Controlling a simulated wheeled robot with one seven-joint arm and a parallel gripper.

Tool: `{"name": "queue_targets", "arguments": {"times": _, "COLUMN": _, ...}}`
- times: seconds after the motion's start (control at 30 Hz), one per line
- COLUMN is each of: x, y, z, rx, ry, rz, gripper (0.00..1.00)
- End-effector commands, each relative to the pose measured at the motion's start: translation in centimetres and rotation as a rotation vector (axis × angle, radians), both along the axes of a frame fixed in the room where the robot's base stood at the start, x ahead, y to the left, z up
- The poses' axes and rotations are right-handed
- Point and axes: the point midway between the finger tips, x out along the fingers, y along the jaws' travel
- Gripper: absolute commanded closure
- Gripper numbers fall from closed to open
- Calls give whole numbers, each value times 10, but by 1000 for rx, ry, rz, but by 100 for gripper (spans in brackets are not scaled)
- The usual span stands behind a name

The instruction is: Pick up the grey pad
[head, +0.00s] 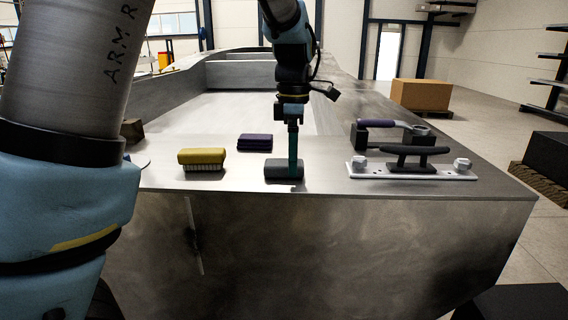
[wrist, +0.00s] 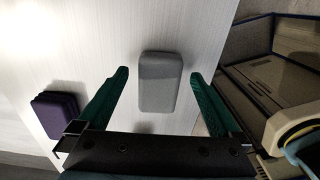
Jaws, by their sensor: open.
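The grey pad (head: 275,172) lies on the metal deck near its front edge in the head view, partly hidden by a finger of my gripper (head: 293,175). In the wrist view the grey pad (wrist: 160,82) is a rounded rectangle seen between the two green fingers of my gripper (wrist: 159,74). The fingers are spread wide, with a gap showing on each side of the pad. The gripper points down and holds nothing. I cannot tell how far the fingertips are above the deck.
A purple pad stack (head: 255,142) lies behind and left of the grey pad; it also shows in the wrist view (wrist: 56,114). A yellow-topped brush (head: 202,158) is to the left. A dark cleat on a white plate (head: 360,169) and a purple-handled tool (head: 378,123) are to the right.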

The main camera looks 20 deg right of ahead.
Motion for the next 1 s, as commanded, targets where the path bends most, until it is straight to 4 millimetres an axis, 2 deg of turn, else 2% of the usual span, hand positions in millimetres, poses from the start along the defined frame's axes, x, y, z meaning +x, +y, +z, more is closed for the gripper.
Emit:
{"name": "queue_targets", "arguments": {"times": 0.13, "x": 0, "y": 1, "z": -13, "rx": 1, "ry": 2, "rz": 1, "gripper": 0}}
{"name": "queue_targets", "arguments": {"times": 0.37, "x": 0, "y": 0, "z": -15, "rx": -2, "ry": 0, "rz": 0, "gripper": 0}}
{"name": "queue_targets", "arguments": {"times": 1.0, "x": 0, "y": 0, "z": -14, "rx": -2, "ry": 0, "rz": 0, "gripper": 71}}
